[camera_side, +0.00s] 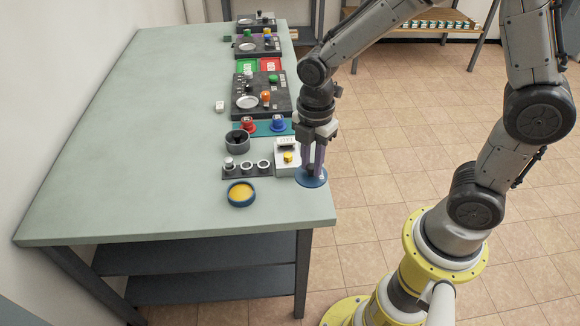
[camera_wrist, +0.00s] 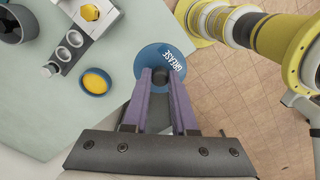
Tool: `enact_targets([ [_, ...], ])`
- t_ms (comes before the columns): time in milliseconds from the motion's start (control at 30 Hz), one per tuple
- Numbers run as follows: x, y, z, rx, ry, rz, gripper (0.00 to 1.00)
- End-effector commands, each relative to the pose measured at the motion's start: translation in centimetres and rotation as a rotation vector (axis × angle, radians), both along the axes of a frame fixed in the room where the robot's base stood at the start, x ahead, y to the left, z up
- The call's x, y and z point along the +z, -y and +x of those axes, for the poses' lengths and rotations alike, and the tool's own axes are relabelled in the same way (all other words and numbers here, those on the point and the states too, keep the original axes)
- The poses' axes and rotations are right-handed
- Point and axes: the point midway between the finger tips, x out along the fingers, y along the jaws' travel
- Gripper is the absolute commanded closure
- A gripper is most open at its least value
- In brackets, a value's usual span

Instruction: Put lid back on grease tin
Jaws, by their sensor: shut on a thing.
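The grease tin (camera_side: 241,194) is a low round blue tin, open at the top, with yellow-orange grease inside. It stands near the front of the table and also shows in the wrist view (camera_wrist: 97,81). The blue round lid (camera_side: 312,178) has white lettering reading GREASE, clear in the wrist view (camera_wrist: 158,62). My gripper (camera_side: 314,168) points down and is shut on the lid's dark centre knob, with its purple fingers (camera_wrist: 160,80) on either side. The lid is to the right of the tin, at the table's right edge, apart from the tin.
A dark holder with several round sockets (camera_side: 247,169) stands just behind the tin. A dark grey cup (camera_side: 238,141) and red and blue pieces stand farther back. The table's left side is bare.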

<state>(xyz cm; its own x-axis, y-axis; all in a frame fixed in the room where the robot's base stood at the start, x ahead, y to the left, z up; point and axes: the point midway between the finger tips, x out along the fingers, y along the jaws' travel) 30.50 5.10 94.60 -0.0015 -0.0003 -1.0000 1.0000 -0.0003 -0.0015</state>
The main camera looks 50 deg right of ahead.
Motion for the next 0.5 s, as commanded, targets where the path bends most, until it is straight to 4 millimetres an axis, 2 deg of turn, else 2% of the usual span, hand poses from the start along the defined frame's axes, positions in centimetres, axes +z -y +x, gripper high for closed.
enact_targets([
  [100, 1.2, 0.4, -2.3, 0.000, 0.005, 0.001, 1.00],
  [233, 2.0, 0.7, -4.2, 0.000, 0.003, 0.001, 1.00],
  [433, 2.7, 1.0, -5.9, -0.010, 0.003, 0.000, 1.00],
  [500, 3.2, 0.9, -5.5, -0.019, 0.004, 0.001, 1.00],
])
